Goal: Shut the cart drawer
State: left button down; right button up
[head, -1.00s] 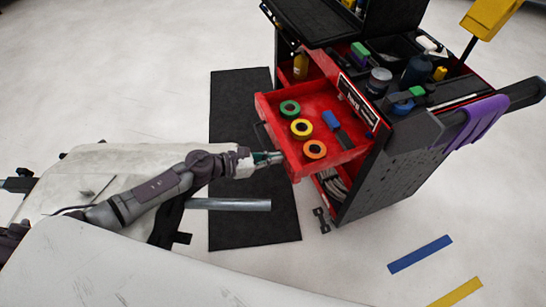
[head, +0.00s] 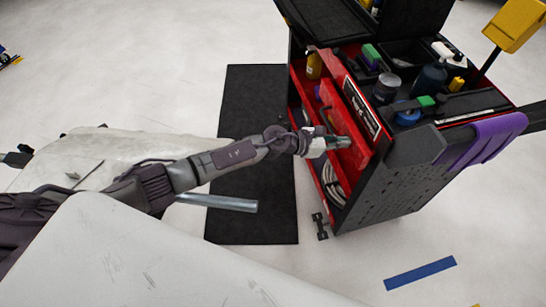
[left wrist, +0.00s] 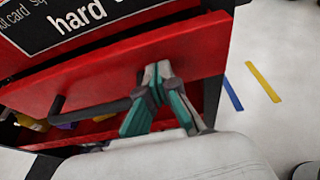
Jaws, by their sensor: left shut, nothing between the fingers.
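The red cart drawer (head: 358,150) is mostly inside the cart (head: 395,170); its front stands only a little out from the cart face. The rolls inside are hidden in the head view. My left gripper (head: 341,142) is shut and empty, its tips at the drawer front. In the left wrist view the shut fingertips (left wrist: 158,76) overlap the red drawer front (left wrist: 110,78), beside the black handle (left wrist: 92,115); contact is hard to tell. My right gripper is not in view.
A black mat (head: 255,130) lies on the floor before the cart. A white table-like surface (head: 120,250) fills the lower left. A purple cloth (head: 485,140) hangs on the cart's push handle. Bottles and tools crowd the cart top. Blue tape (head: 420,272) marks open floor.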

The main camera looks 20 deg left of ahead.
aim_at(351, 138)
pick_arm(q)
jog(key=w+d, duration=0.2)
jog(key=d, duration=0.1)
jog(key=shift+w+d+b, duration=0.1)
jog(key=shift+w+b, duration=0.05)
jog(key=shift+b, duration=0.15)
jog(key=shift+r, duration=0.25)
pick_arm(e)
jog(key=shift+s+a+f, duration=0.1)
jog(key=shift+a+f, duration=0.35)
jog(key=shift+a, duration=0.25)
pick_arm(q)
jog(key=shift+w+d, duration=0.1)
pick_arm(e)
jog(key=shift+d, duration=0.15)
